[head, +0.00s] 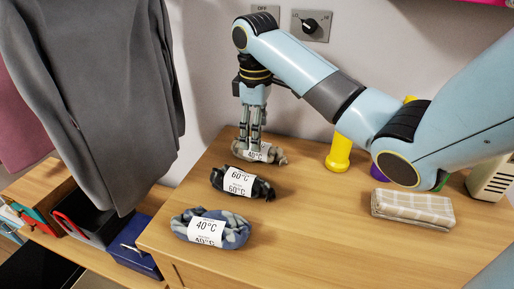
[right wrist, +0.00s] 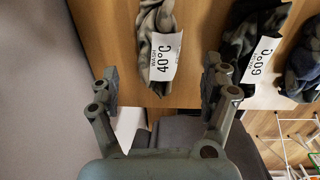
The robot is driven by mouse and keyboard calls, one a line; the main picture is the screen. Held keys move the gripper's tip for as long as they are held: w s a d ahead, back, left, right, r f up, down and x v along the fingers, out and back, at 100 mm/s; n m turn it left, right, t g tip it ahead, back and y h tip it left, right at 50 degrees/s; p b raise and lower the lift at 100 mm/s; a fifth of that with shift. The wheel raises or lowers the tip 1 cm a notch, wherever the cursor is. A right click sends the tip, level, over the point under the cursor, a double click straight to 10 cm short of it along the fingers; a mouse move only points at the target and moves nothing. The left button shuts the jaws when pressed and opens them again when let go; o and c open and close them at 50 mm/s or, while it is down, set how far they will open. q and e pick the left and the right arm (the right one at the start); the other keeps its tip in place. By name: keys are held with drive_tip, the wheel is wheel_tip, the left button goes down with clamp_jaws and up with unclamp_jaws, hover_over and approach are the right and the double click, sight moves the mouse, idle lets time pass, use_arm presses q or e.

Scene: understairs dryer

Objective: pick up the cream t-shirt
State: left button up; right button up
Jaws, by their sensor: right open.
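The cream t-shirt (head: 268,155) is a small grey-beige bundle with a white 40°C label, at the back of the wooden top in the head view. In the right wrist view the cream t-shirt (right wrist: 154,22) lies ahead of and between the fingers. My right gripper (head: 250,140) points down over the bundle in the head view and partly covers it. In the right wrist view my right gripper (right wrist: 161,88) is open, with nothing between its fingers. I cannot tell whether the fingertips touch the cloth. My left gripper is not in view.
A dark bundle (head: 262,190) labelled 60°C and a blue patterned bundle (head: 233,236) labelled 40°C lie nearer me. A yellow object (head: 339,155) and a folded checked cloth (head: 412,208) are to the right. A grey garment (head: 95,95) hangs at left. The wooden top's (head: 320,230) front middle is clear.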

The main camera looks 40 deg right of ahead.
drive_tip(key=f, duration=0.5)
drive_tip(key=shift+w+d+f, duration=0.2)
drive_tip(key=shift+w+d, duration=0.05)
drive_tip(key=shift+d, duration=0.05)
drive_tip(key=shift+f, duration=0.4)
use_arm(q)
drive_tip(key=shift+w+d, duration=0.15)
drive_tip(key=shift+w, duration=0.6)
use_arm(e)
drive_tip(key=shift+c, duration=1.2)
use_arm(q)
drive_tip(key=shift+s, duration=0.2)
use_arm(e)
drive_tip(key=c, duration=1.1)
drive_tip(key=shift+r, duration=0.1)
